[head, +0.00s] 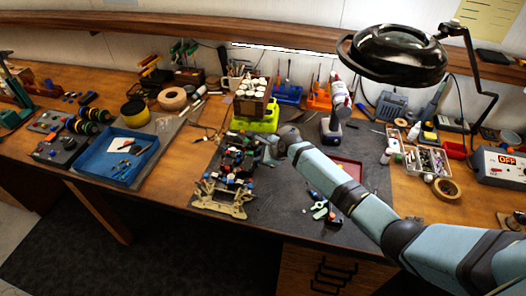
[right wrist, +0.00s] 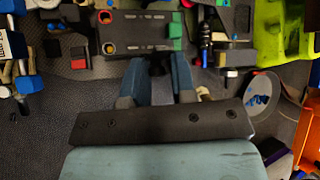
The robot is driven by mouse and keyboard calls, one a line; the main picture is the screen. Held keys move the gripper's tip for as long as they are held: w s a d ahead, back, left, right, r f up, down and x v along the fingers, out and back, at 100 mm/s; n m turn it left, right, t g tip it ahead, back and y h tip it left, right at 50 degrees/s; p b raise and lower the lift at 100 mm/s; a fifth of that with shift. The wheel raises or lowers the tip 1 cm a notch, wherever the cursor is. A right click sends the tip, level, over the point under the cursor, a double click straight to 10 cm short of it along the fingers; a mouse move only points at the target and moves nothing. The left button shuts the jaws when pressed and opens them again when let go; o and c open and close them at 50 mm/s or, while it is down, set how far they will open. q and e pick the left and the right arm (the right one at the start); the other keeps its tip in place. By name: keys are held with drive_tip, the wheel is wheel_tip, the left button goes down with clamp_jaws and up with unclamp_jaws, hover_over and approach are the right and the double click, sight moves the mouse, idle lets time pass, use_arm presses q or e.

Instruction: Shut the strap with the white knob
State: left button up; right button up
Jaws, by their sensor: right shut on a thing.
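The RC racecar (head: 238,158), a dark chassis with red, blue and green parts, sits on the grey mat. My right gripper (head: 264,148) reaches its right side from the right. In the right wrist view, the fingers of my right gripper (right wrist: 157,74) are shut on a small dark piece (right wrist: 158,64). This piece lies at the near edge of a black part (right wrist: 140,32) with orange-ringed holes and a green block. I cannot tell whether the dark piece belongs to the strap. I cannot make out the white knob clearly. My left gripper is out of view.
A lime-green stand (head: 262,120) is behind the car, and a tan slotted frame (head: 222,198) is in front. A blue tray (head: 92,158) lies left. A red tray (head: 347,168) and small tools lie right. A magnifier lamp (head: 395,55) hangs above.

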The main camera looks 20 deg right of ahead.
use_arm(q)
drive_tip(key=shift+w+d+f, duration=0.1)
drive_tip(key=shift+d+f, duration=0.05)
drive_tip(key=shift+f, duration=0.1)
use_arm(e)
drive_tip(key=shift+a+g+h, duration=0.2)
drive_tip(key=shift+g+h, duration=0.1)
drive_tip(key=shift+h, duration=0.1)
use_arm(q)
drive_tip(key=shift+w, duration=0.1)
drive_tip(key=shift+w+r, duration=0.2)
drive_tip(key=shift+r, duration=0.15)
use_arm(e)
drive_tip(key=shift+w, duration=0.1)
drive_tip(key=o, duration=0.8)
drive_tip(key=shift+c, duration=0.2)
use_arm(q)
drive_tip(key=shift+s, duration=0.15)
use_arm(e)
drive_tip(key=shift+w, duration=0.1)
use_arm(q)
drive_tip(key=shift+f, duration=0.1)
